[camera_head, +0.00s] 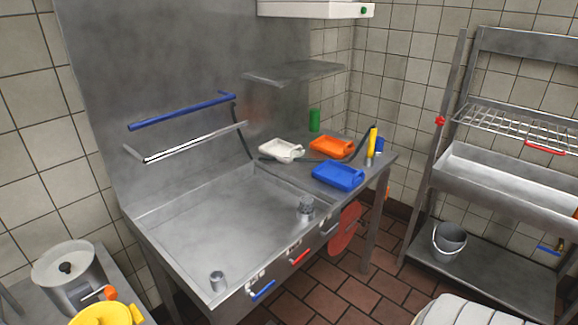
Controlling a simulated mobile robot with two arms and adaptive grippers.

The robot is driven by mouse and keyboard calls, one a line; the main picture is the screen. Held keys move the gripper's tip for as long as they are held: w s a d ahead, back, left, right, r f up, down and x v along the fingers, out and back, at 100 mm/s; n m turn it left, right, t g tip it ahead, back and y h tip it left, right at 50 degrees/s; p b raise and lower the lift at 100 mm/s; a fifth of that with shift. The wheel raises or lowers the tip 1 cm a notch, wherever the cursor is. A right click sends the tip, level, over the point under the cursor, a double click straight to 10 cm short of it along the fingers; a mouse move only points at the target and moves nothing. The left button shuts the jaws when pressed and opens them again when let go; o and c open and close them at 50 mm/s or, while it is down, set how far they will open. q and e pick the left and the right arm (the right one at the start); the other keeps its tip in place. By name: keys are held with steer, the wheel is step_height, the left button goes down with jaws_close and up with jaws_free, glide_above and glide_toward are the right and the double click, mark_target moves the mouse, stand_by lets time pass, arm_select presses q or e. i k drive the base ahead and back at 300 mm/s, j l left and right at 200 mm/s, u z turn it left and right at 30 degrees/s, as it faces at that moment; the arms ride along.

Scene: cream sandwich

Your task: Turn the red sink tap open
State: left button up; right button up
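The steel sink basin (215,225) fills the middle of the view. On its front panel is a red lever handle (299,257), which I take to be the red tap. It slants up to the right. A blue lever handle (262,290) sits to its left and a pale handle (330,228) to its right. Whether the red tap is open or closed cannot be told from its look. Neither of my grippers is in view, and nothing visible touches the red handle.
White (280,151), orange (331,147) and blue (338,175) containers lie on the counter. A round red object (345,228) hangs below it. A rack (480,175) with a grey bucket (449,241) stands right. A pot (70,272) stands left. Tiled floor (350,288) shows before the sink.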

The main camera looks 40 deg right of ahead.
mark_target(294, 263)
steer(key=z, duration=1.45)
